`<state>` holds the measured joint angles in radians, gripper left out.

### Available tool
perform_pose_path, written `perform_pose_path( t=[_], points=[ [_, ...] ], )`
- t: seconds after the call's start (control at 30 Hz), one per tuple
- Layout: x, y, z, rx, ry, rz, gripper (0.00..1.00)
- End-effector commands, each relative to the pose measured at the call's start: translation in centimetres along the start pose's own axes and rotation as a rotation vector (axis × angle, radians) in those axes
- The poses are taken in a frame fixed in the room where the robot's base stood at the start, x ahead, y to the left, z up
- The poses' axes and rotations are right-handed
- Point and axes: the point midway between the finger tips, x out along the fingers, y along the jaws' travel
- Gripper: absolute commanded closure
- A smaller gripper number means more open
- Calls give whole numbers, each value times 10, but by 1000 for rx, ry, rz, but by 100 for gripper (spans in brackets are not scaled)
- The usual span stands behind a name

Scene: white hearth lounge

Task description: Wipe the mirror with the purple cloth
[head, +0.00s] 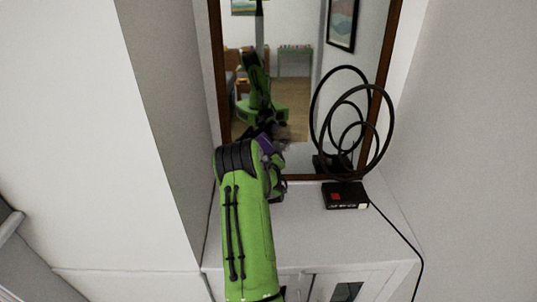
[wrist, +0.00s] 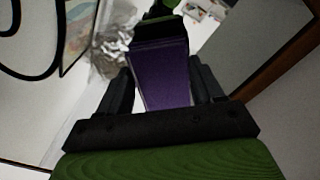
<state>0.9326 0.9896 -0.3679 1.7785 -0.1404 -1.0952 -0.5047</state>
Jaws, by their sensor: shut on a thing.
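The mirror (head: 300,112) hangs upright in a brown wooden frame above a white cabinet. My gripper (wrist: 163,88) is shut on the purple cloth (wrist: 160,70), which shows between its two dark fingers in the wrist view. In the head view my green arm reaches to the lower left part of the mirror, and a small purple patch of the cloth (head: 265,143) shows past the wrist. The cloth is at or very near the glass; I cannot tell whether it touches. My arm hides much of the gripper. My arm's reflection shows in the glass.
A black ring-shaped ornament (head: 388,140) stands in front of the mirror's lower right, on a dark box with a red mark (head: 345,196). A black cable (head: 408,232) runs down the cabinet's right side. The white cabinet top (head: 310,232) is clear between my arm and the box.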

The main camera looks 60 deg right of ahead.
Motion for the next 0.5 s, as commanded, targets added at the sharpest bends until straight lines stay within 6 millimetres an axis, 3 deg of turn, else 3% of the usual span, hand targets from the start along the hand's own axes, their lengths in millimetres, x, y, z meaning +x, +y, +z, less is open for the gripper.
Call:
perform_pose_path(
  t=[0.5],
  points=[
    [11,0,0,0,2,1,62]
  ],
)
